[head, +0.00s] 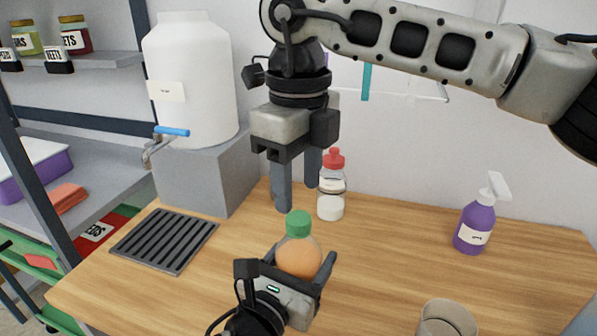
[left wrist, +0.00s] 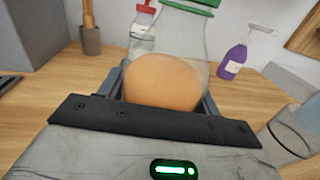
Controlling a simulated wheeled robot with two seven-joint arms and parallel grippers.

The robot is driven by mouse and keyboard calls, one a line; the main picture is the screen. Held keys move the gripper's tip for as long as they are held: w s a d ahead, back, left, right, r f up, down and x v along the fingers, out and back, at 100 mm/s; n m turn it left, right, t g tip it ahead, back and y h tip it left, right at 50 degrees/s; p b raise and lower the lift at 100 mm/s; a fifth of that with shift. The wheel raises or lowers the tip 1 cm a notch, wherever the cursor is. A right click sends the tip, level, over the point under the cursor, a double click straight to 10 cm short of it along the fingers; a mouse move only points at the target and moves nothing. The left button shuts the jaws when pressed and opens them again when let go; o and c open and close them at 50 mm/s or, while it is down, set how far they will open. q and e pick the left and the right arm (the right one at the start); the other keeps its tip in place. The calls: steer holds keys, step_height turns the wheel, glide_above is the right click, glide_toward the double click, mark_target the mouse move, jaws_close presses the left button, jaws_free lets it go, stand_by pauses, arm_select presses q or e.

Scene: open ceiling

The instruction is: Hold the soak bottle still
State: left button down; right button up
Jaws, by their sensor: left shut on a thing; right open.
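The soak bottle (head: 299,257) is clear with a green cap (head: 298,223) and an orange-brown filling. It stands upright near the table's front. My left gripper (head: 305,270) is shut around its lower body from the front. In the left wrist view the bottle (left wrist: 165,82) sits between the two fingers, its cap cut by the top edge. My right gripper (head: 296,185) hangs from above, pointing down, just above and behind the green cap. Its fingers are apart and hold nothing.
A red-capped bottle (head: 331,190) with white contents stands behind. A purple spray bottle (head: 474,225) is at the right, a grey cup (head: 446,318) at the front right. A black drain grate (head: 165,240) and white water tank (head: 192,80) are at the left. The middle right tabletop is clear.

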mark_target(298, 217)
steer(key=r+n, duration=0.1)
steer(key=n, duration=0.2)
steer(key=shift+r, duration=0.2)
steer(key=n, duration=0.1)
steer(key=r+n, duration=0.1)
steer(key=n, duration=0.2)
steer(key=shift+r+n, duration=0.35)
steer(key=shift+n, duration=0.05)
steer(key=shift+f, duration=0.1)
steer(key=shift+f, duration=3.95)
steer(key=c, duration=1)
